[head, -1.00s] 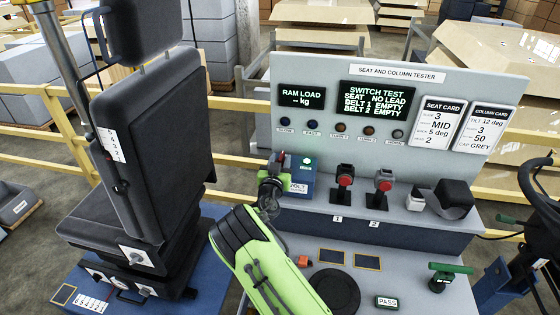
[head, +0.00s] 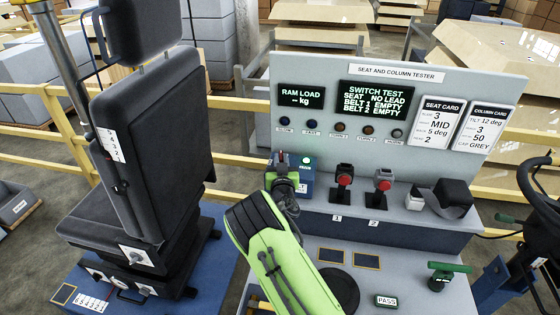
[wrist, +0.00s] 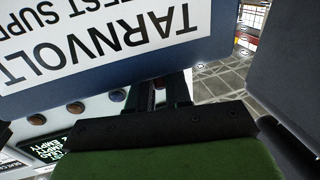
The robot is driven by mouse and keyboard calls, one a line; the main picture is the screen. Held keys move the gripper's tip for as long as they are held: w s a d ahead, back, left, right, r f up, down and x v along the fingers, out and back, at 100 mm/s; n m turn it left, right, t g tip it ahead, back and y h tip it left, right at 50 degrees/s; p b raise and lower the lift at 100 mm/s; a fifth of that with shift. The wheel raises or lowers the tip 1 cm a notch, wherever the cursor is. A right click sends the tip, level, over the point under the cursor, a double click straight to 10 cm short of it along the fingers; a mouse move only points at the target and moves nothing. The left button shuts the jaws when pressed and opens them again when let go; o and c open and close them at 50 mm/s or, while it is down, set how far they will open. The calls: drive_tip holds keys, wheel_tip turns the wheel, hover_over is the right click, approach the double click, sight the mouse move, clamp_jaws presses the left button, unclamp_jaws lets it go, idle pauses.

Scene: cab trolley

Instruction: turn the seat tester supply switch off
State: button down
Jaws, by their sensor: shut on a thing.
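The blue test supply box (head: 306,181) stands at the left end of the tester's grey shelf. A green lamp (head: 305,161) shows on its top. Its upside-down white label (wrist: 100,35), reading "TARNVOLT", fills the top of the wrist view. My gripper (head: 281,162) is at the upper left of the box, beside a small red part. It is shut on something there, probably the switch. In the wrist view my fingers (wrist: 166,88) run up behind the box edge, so their tips and the switch are hidden. I cannot tell the switch's position.
Two red-topped buckle stands (head: 344,178) (head: 382,184) stand right of the box. The tall black seat (head: 150,150) is close on the left. The panel with screens (head: 385,100) rises behind. A black round pad (head: 339,288) lies on the bench in front.

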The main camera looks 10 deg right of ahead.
drive_tip(key=n+y+p, duration=0.1)
drive_tip(key=r+y+p, duration=0.1)
drive_tip(key=p, duration=0.1)
drive_tip(key=shift+s+d+n+y, duration=0.1)
drive_tip(key=shift+d+n+y, duration=0.25)
drive_tip(key=shift+n+y, duration=0.05)
drive_tip(key=n+y+p, duration=0.2)
drive_tip(key=y+p, duration=0.1)
drive_tip(key=p, duration=0.1)
drive_tip(key=shift+d, duration=0.15)
drive_tip(key=n+y+p, duration=0.2)
drive_tip(key=y, duration=0.1)
drive_tip(key=shift+d+f+g+y+p, duration=0.15)
drive_tip(key=shift+f+g+y+p, duration=0.15)
drive_tip(key=shift+f+g+p, duration=0.1)
drive_tip(key=shift+w+d+n+g+y, duration=0.1)
drive_tip(key=shift+n+g+y, duration=0.2)
drive_tip(key=shift+n+y, duration=0.25)
drive_tip(key=shift+w+d+n+g+y, duration=0.1)
drive_tip(key=shift+n+g+y, duration=0.2)
drive_tip(key=shift+n+y, duration=0.2)
drive_tip(key=shift+y, duration=0.45)
drive_tip(key=c, duration=1.1)
unclamp_jaws()
drive_tip(key=shift+c, duration=0.2)
drive_tip(key=shift+a+f, duration=0.15)
